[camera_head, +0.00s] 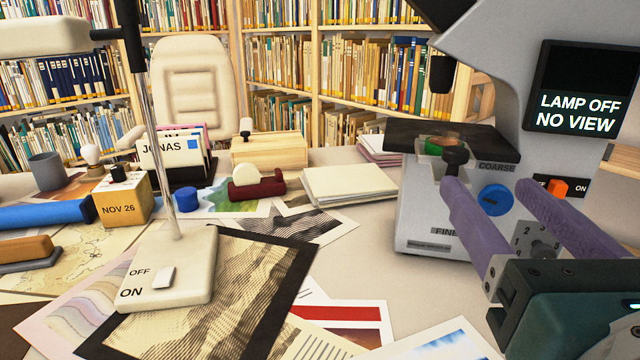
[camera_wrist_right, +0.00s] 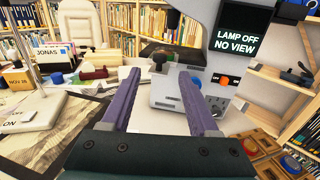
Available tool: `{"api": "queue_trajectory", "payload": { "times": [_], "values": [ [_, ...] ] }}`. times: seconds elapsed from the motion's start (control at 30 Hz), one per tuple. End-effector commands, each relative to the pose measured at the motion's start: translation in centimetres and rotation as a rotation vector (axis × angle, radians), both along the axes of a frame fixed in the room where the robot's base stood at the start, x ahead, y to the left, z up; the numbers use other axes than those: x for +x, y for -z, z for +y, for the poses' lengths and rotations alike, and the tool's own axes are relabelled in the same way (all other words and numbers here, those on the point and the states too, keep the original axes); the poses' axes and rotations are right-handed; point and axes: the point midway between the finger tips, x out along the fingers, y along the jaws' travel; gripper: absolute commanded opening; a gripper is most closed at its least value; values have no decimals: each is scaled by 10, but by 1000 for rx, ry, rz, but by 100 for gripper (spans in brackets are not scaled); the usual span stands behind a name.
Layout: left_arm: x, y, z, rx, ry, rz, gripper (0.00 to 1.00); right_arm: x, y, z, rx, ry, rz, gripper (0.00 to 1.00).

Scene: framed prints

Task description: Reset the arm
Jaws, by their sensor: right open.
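My right gripper (camera_head: 490,188) is the only gripper in view. Its two purple fingers are spread apart, with nothing between them. In the head view it reaches in from the lower right, in front of the grey microscope (camera_head: 425,205). The wrist view also shows the open fingers (camera_wrist_right: 158,76), pointing towards the microscope base. A blue coarse knob (camera_head: 494,200) shows between the fingers in the head view. I cannot tell whether a finger touches the microscope. My left arm and gripper are out of view.
The microscope screen (camera_head: 585,85) reads "LAMP OFF NO VIEW", above an orange switch (camera_head: 557,188). A white desk lamp base (camera_head: 165,270) stands on prints at the left. A framed print (camera_head: 240,290) lies in front. Wooden trays (camera_wrist_right: 255,140) lie at lower right in the wrist view.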

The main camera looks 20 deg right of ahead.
Motion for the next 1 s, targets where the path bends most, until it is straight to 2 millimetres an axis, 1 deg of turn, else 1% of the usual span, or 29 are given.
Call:
{"api": "queue_trajectory", "payload": {
  "times": [0.27, 0.37, 0.4, 0.47, 0.57, 0.6, 0.67, 0.7, 0.77, 0.8, 0.87, 0.9, 0.97, 1.0],
  "values": [
    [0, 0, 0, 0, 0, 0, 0, -1, 0, 0, 2, 1, 0, 61],
    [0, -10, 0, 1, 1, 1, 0, -2, -7, -5, 67, 20, -6, 61],
    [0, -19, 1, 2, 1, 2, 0, -3, -12, -11, 140, 41, -14, 61],
    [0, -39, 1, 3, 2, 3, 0, -7, -21, -22, 315, 95, -31, 61],
    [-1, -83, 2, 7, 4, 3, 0, -19, -34, -44, 747, 251, -81, 61],
    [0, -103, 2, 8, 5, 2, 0, -26, -38, -50, 947, 338, -108, 61],
    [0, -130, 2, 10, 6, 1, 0, -38, -41, -53, 1242, 486, -146, 61],
    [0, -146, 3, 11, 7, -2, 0, -47, -42, -50, 1419, 589, -170, 61],
    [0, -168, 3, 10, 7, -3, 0, -59, -44, -43, 1649, 752, -202, 61],
    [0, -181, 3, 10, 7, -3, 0, -68, -47, -36, 1782, 863, -220, 61],
    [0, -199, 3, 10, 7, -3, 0, -81, -53, -24, 1950, 1031, -241, 61],
    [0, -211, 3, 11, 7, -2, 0, -89, -59, -15, 2042, 1147, -255, 61],
    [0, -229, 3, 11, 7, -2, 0, -102, -70, -1, 2157, 1326, -270, 61],
    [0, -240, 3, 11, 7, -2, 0, -111, -79, 9, 2216, 1450, -279, 61]
  ]
}}
